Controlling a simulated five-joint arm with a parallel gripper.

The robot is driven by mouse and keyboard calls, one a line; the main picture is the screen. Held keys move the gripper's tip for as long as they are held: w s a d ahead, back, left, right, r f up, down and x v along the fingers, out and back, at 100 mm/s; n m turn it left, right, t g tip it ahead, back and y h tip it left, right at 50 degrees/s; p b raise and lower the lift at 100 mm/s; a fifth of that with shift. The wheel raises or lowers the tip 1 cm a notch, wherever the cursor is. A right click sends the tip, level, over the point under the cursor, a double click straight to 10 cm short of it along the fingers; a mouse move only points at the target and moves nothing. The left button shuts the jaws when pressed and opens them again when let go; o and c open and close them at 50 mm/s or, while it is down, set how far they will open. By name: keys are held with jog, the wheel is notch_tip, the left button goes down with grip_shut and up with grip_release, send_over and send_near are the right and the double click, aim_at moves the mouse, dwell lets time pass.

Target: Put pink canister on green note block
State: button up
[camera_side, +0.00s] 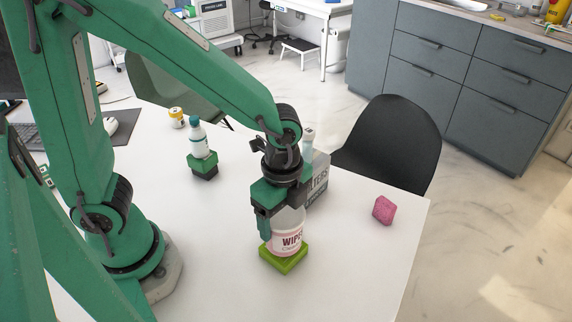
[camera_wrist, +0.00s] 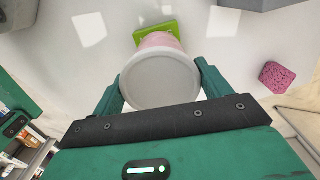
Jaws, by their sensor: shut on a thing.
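The pink canister (camera_side: 287,241), white with a pink "WIPES" label, stands upright between the jaws of my gripper (camera_side: 284,212). In the wrist view, my gripper (camera_wrist: 160,84) is shut on the canister (camera_wrist: 160,81), whose pale round lid faces the camera. The green note block (camera_side: 284,259) lies flat on the table directly under the canister. The canister's base overlaps the block in both views, and I cannot tell whether they touch. The block (camera_wrist: 144,34) shows beyond the canister's base in the wrist view, partly hidden by it.
A grey box (camera_side: 318,181) stands close behind my gripper. A pink sponge (camera_side: 383,210) lies to the right. A teal-capped bottle (camera_side: 198,142) stands on a dark green block (camera_side: 203,166), near a yellow jar (camera_side: 177,118). The white table (camera_side: 352,258) is clear around the note block's front and right.

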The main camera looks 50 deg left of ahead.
jog(key=shift+f, duration=0.65)
jog(key=shift+f, duration=0.15)
jog(key=o, duration=1.1)
notch_tip(320, 180, up, 12)
jog(key=shift+r, duration=0.2)
